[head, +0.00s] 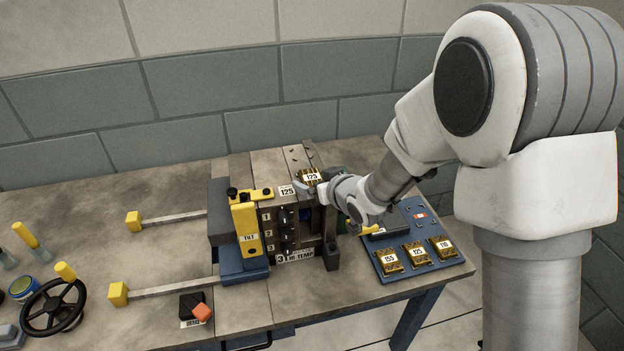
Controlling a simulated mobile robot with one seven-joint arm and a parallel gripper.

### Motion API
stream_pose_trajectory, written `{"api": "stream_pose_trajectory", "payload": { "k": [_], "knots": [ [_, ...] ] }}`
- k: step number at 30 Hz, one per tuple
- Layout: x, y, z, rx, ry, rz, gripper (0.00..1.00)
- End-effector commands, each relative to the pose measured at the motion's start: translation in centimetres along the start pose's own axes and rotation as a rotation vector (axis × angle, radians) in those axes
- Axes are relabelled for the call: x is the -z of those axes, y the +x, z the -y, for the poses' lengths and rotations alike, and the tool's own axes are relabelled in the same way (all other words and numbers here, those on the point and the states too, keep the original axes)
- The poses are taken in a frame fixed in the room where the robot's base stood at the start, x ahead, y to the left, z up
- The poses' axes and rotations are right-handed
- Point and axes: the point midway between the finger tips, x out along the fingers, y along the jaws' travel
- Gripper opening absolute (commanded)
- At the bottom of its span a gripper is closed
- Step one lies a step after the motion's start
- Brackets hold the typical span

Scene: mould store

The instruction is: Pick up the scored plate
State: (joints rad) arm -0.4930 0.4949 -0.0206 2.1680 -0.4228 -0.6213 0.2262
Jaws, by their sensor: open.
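Several small brass-coloured plates with white number labels are in the head view. One plate (312,175), its label seeming to read 175, is at the top of the dark mould fixture (285,225). Others marked 155 (390,261), 125 (417,255) and 110 (444,248) lie in a row on a blue board (425,271) at the right. I cannot make out which plate is scored. My gripper (318,186) is open, close by the plate on the fixture. My wrist hides part of that area, and I cannot tell whether the fingers touch the plate.
A yellow TILT lever (246,225) stands at the fixture's left. Two yellow-ended bars (180,220) reach left across the bench (110,215). A black handwheel (54,307) is at the lower left. A dark block with an orange part (197,309) lies near the front edge.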

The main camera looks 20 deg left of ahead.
Motion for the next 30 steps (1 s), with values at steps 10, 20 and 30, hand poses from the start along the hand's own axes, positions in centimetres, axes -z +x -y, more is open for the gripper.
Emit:
{"api": "stream_pose_trajectory", "payload": {
  "k": [10,20,30],
  "knots": [
    [-0.02,0.22,0.01,0.0,0.0,0.0,0.86],
    [-0.04,0.21,0.02,0.0,0.0,0.001,0.26],
    [0.1,0.2,0.02,0.001,-0.001,-0.002,0.0]
  ]
}}
